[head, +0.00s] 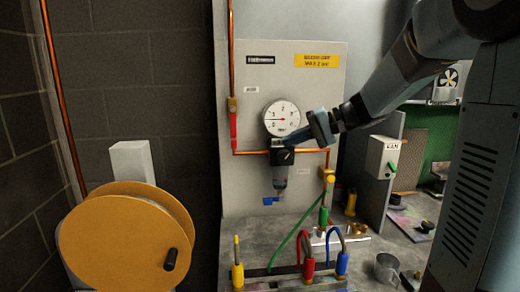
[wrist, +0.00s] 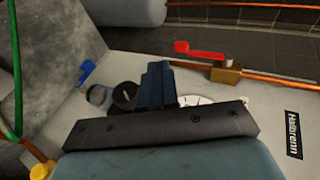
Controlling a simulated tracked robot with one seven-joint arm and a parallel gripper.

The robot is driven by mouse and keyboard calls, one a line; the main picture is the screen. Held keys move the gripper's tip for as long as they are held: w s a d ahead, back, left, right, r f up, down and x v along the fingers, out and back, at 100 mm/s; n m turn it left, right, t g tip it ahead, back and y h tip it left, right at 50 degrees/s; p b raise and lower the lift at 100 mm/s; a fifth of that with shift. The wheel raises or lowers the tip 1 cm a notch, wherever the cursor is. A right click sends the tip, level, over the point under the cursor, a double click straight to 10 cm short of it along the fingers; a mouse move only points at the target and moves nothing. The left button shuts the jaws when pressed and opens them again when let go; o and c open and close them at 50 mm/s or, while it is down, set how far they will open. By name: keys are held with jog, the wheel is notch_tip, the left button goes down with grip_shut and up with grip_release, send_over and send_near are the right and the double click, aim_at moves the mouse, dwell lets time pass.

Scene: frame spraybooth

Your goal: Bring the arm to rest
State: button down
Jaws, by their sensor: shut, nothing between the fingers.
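My arm reaches in from the right in the head view. My gripper (head: 288,140) is shut and empty, its fingers pointing left in front of the grey wall panel (head: 325,95). It is close to the black regulator (head: 281,157), just below the round white pressure gauge (head: 282,117). I cannot tell whether the fingers touch the regulator. In the wrist view the closed fingers (wrist: 157,82) stand beside the black round knob (wrist: 123,95). The gauge (wrist: 192,100) is mostly hidden behind my gripper there.
A copper pipe (head: 234,60) with a red-handled valve (head: 233,118) runs left of the regulator. A blue drain tap (head: 271,200) is below it. Coloured hooked hoses (head: 307,262) stand on the bench. A yellow reel (head: 120,240) is at left; a grey switch box (head: 383,157) is at right.

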jog(key=s+d+f+t+h, duration=0.1)
jog(key=s+d+f+h, duration=0.1)
jog(key=s, duration=0.6)
jog(key=s+d+f+n+h, duration=0.1)
jog(key=s+d+f+h, duration=0.1)
jog(key=s+d+h, duration=0.2)
jog(key=s+d+f+t+h, duration=0.1)
jog(key=s+h, duration=0.5)
jog(key=s, duration=0.6)
jog(key=shift+s+d+f+n+t, duration=0.25)
jog(key=shift+d+f, duration=0.2)
jog(key=shift+d, duration=0.75)
